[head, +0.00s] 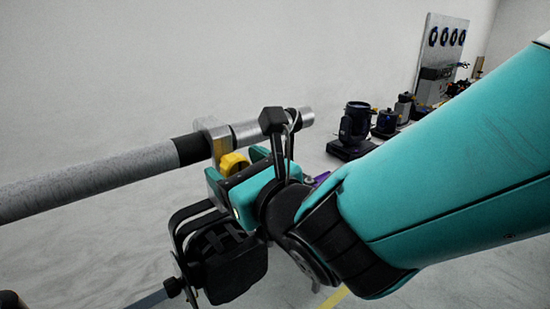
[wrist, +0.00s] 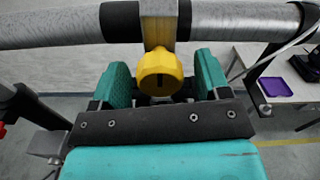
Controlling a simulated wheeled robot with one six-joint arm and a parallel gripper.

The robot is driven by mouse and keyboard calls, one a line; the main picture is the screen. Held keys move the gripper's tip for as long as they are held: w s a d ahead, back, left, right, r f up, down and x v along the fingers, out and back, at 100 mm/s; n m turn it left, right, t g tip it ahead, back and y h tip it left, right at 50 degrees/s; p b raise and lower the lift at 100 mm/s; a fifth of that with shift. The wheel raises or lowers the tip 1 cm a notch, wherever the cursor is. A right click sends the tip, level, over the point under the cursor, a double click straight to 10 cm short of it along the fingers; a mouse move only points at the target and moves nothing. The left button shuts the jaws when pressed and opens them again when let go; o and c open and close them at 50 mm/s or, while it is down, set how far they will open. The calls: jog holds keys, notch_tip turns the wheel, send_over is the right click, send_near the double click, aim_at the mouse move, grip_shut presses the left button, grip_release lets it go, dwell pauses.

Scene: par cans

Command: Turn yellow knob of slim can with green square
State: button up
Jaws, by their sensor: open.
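The yellow knob (head: 234,163) sits on a metal clamp (head: 212,132) around a grey bar (head: 95,180) in the head view. In the wrist view the knob (wrist: 160,72) is between the two teal fingers of my gripper (wrist: 163,74). The fingers are open, one on each side, with a small gap visible at the right; contact at the left is unclear. A black can-like fixture with a curved bracket (head: 228,262) is below my gripper in the head view. I see no green square, so I cannot tell whether this is the slim can.
The bar crosses above my gripper, with black bands beside the clamp. In the wrist view a white table (wrist: 272,82) with a purple tray (wrist: 306,68) is at the right, and a black stand part (wrist: 22,108) at the left. Black lamps (head: 356,124) stand behind my arm.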

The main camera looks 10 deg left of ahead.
jog(key=c, duration=0.9)
jog(key=shift+m, duration=0.4)
